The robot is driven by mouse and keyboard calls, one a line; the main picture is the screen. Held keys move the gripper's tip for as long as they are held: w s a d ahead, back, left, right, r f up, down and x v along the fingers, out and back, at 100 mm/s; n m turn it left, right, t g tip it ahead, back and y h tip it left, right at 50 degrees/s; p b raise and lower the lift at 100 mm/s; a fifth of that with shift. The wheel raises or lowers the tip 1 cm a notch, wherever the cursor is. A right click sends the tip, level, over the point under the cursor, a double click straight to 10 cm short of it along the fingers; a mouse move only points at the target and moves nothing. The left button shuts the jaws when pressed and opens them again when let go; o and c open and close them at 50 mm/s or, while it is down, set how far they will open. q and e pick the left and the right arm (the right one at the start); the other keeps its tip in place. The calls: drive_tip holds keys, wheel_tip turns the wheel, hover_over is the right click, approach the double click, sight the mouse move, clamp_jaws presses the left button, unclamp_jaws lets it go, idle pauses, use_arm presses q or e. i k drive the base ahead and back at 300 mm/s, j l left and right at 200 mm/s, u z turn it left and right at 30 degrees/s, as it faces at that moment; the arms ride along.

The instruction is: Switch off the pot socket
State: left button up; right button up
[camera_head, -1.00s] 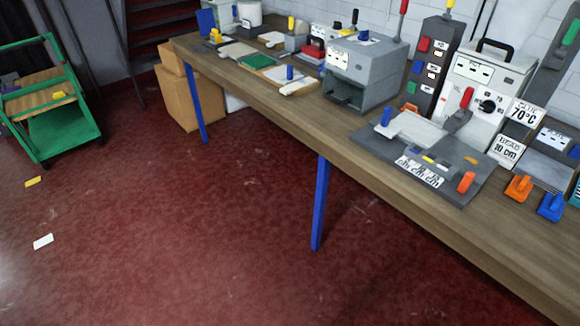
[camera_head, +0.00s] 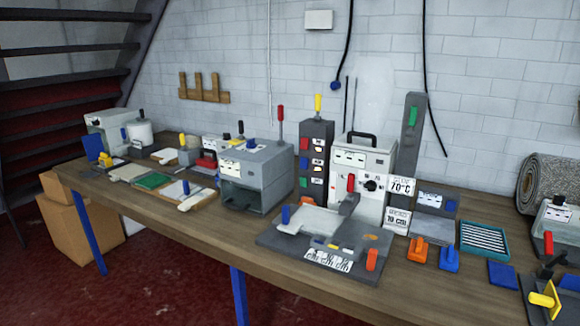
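I cannot tell for certain which part is the pot socket. A dark grey upright panel (camera_head: 317,168) stands on the bench, with red, blue and green blocks beside small white labels and a yellow-topped lever above. To its right stands a white machine (camera_head: 361,180) with a black handle, a red lever, a black knob and a white plate with dark slots. Neither of my grippers is in view.
A wooden bench (camera_head: 190,222) runs along the white brick wall. A grey box machine (camera_head: 256,176) stands left of the panel. Black cables hang on the wall near a white wall box (camera_head: 319,19). A rolled rug (camera_head: 551,182) lies at right. Cardboard boxes (camera_head: 75,222) are below left.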

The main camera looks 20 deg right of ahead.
sight(304, 143)
drive_tip(key=i+l, duration=0.15)
drive_tip(key=i, duration=0.4)
drive_tip(key=i+l, duration=0.15)
drive_tip(key=i, duration=0.4)
